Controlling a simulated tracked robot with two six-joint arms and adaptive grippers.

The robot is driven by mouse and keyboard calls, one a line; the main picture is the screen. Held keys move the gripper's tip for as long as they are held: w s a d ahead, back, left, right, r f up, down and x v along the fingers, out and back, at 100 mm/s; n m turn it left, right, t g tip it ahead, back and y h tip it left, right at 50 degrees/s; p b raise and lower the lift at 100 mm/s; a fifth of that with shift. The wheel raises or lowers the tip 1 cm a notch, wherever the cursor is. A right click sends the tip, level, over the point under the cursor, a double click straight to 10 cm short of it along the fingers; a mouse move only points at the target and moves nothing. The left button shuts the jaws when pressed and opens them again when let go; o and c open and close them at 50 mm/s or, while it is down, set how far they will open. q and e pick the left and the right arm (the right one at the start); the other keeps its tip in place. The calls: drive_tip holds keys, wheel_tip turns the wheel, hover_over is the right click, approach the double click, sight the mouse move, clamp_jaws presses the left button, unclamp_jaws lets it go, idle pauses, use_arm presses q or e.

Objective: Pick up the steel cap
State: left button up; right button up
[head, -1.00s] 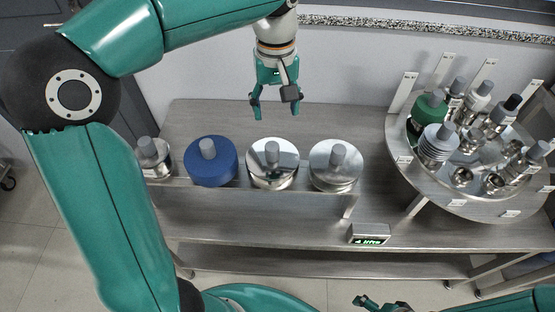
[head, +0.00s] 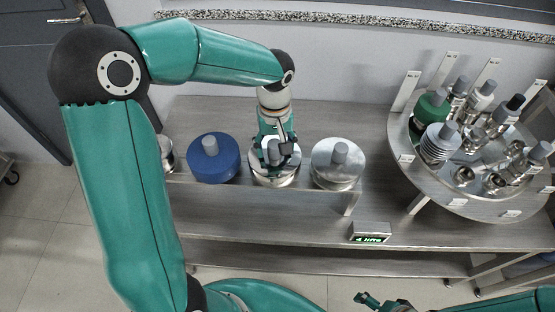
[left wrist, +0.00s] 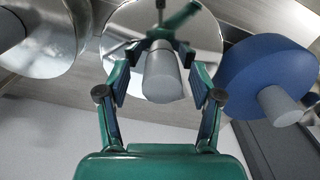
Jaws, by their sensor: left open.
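A shiny round steel cap (head: 275,182) with a grey knob stands third from the left in the row on the bench. It also shows in the left wrist view (left wrist: 120,30). My left gripper (head: 277,152) is over it and partly hides it. In the left wrist view the open fingers stand on either side of its grey knob (left wrist: 163,80), with gaps visible. A duller steel cap (head: 338,172) stands to its right. A small steel piece (head: 167,155) at the left end is partly hidden by my arm. My right gripper (head: 367,299) shows small at the bottom, away from the row.
A blue cap (head: 212,164) stands close on the left of the shiny one. A round tray (head: 408,170) with several knobbed pieces and upright tags is at the right. A small display (head: 370,232) sits at the bench front. The bench behind the row is clear.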

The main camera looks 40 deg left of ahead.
use_arm(q)
drive_tip(key=shift+f, duration=0.35)
drive_tip(key=shift+s, duration=0.1)
clamp_jaws()
drive_tip(key=shift+r, duration=0.1)
idle(0.3)
drive_tip(key=shift+r, duration=0.5)
wheel_tip(320, 180, up, 19)
drive_tip(key=shift+f, duration=0.1)
idle(0.3)
